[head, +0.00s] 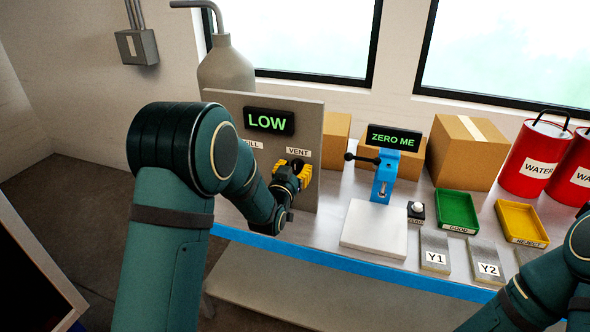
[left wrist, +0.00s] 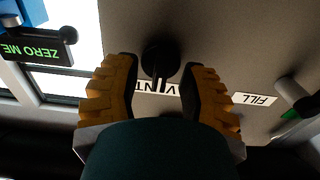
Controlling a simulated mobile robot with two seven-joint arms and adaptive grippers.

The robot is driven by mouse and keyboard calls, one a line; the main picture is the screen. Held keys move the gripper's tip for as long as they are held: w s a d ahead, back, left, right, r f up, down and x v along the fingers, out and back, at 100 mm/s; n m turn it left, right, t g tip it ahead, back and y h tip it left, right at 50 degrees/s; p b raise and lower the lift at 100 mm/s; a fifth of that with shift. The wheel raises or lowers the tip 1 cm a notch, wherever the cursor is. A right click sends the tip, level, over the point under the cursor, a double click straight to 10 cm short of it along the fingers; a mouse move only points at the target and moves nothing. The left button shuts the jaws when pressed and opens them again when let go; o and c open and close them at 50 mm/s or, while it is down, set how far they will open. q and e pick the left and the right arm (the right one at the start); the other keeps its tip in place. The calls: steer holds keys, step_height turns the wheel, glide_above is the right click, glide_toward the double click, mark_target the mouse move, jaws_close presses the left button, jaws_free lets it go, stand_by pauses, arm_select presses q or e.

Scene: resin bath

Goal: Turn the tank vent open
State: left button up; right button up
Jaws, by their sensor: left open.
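The tank vent is a black knob (left wrist: 158,58) on a grey panel (head: 313,125), above the upside-down VENT label (left wrist: 157,87) in the left wrist view. The same label (head: 297,152) shows in the head view. My left gripper (head: 298,172) has yellow fingers with dark pads and is at the panel just below that label. In the left wrist view its fingers (left wrist: 160,82) are spread, one on each side of the knob, with gaps visible. I cannot tell how the vent is turned. My right gripper is outside the views.
The panel's LOW display (head: 268,121) is lit, and a grey tank (head: 226,68) stands behind. The FILL label (left wrist: 254,99) is beside a handle (left wrist: 294,92). Right of the panel are a blue stand (head: 384,178), a white plate (head: 374,229), trays and red WATER cans (head: 535,160).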

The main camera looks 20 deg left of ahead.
arm_select(q)
jaws_close()
